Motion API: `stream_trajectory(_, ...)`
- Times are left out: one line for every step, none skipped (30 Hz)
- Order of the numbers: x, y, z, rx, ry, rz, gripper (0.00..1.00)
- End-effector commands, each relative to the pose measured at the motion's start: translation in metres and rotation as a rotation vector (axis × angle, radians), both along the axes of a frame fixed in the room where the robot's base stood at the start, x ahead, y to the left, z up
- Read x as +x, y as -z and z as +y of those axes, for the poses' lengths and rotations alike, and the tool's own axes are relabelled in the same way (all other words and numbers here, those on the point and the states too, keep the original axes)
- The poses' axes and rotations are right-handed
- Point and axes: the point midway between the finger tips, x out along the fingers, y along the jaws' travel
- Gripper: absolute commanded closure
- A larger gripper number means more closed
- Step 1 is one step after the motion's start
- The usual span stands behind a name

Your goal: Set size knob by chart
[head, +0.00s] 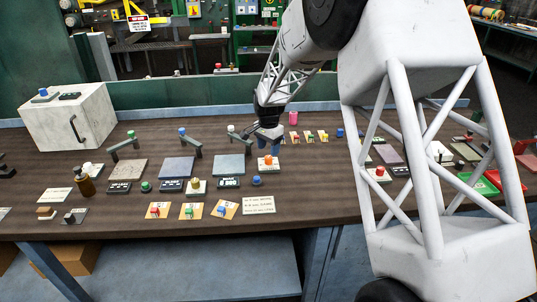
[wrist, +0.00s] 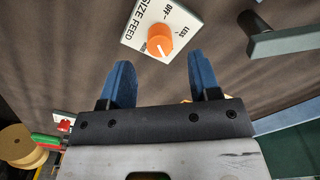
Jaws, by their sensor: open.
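The size knob is an orange round knob (wrist: 160,40) with a white pointer line, on a white plate (wrist: 183,17) lettered "SIZE FEED" and "OFF". In the head view the orange-red knob (head: 268,160) sits on its pale plate on the bench. My gripper (wrist: 160,64) is open and empty, its two blue fingers apart, with the knob ahead of and between the fingertips and not touching them. In the head view my gripper (head: 270,134) is above and behind the knob. A white card (head: 258,205) carries print too small to read.
The brown bench (head: 120,222) holds several grey plates with dark levers, small displays and coloured knobs. A grey lever (wrist: 285,42) stands right of the knob in the wrist view. Several tan cards with coloured pieces (head: 192,210) lie at the front. A white box (head: 70,120) stands left.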

Motion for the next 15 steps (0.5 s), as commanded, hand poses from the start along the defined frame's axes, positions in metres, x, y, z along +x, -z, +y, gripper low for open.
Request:
stream_trajectory(0.000, -0.008, 0.000, 0.000, 0.000, -0.001, 0.43)
stream_trajectory(0.000, -0.011, 0.000, 0.000, 0.000, -0.001, 0.43)
stream_trajectory(0.000, -0.015, 0.000, 0.000, 0.000, -0.001, 0.43)
stream_trajectory(0.000, -0.018, 0.000, 0.000, 0.000, -0.001, 0.43)
stream_trajectory(0.000, -0.020, 0.000, 0.000, 0.000, -0.001, 0.43)
stream_trajectory(0.000, -0.023, 0.000, 0.000, 0.000, 0.000, 0.43)
stream_trajectory(0.000, -0.024, 0.000, 0.000, 0.000, 0.000, 0.43)
stream_trajectory(0.000, -0.026, 0.000, 0.000, 0.000, 0.000, 0.43)
stream_trajectory(0.000, -0.027, 0.000, -0.001, 0.000, 0.001, 0.43)
stream_trajectory(0.000, -0.028, 0.000, 0.000, 0.000, 0.001, 0.43)
stream_trajectory(0.000, -0.029, 0.000, 0.000, 0.000, 0.001, 0.43)
stream_trajectory(0.000, -0.029, 0.000, 0.000, 0.000, 0.001, 0.43)
stream_trajectory(0.000, -0.029, 0.000, 0.000, 0.000, 0.001, 0.43)
stream_trajectory(0.000, -0.029, 0.000, 0.000, 0.000, 0.001, 0.43)
stream_trajectory(0.000, -0.029, 0.000, 0.000, 0.000, 0.001, 0.43)
